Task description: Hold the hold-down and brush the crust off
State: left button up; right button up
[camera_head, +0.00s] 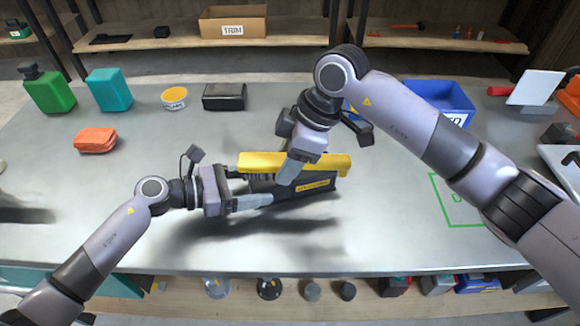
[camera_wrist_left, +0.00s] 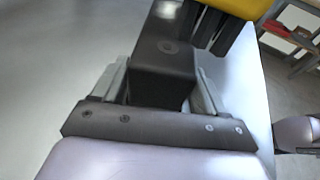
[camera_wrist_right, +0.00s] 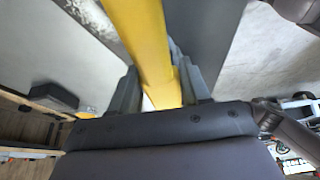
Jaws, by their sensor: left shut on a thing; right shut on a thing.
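The hold-down (camera_head: 318,186) appears to be the long black bar with a yellow label, in the middle of the table. My left gripper (camera_head: 250,202) is shut on its left end. The left wrist view shows that black end (camera_wrist_left: 165,72) between the fingers. The brush (camera_head: 328,162) appears to be the yellow bar with dark bristle-like strips at its left. It lies along the hold-down's far upper side. My right gripper (camera_head: 290,174) is shut on the yellow bar, also seen in the right wrist view (camera_wrist_right: 142,35). Contact between bristles and hold-down is unclear. I cannot make out any crust.
A blue bin (camera_head: 440,97) stands behind my right arm. A green outlined square (camera_head: 455,200) is partly hidden by that arm. The front left of the table is clear.

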jog(key=shift+r, duration=2.35)
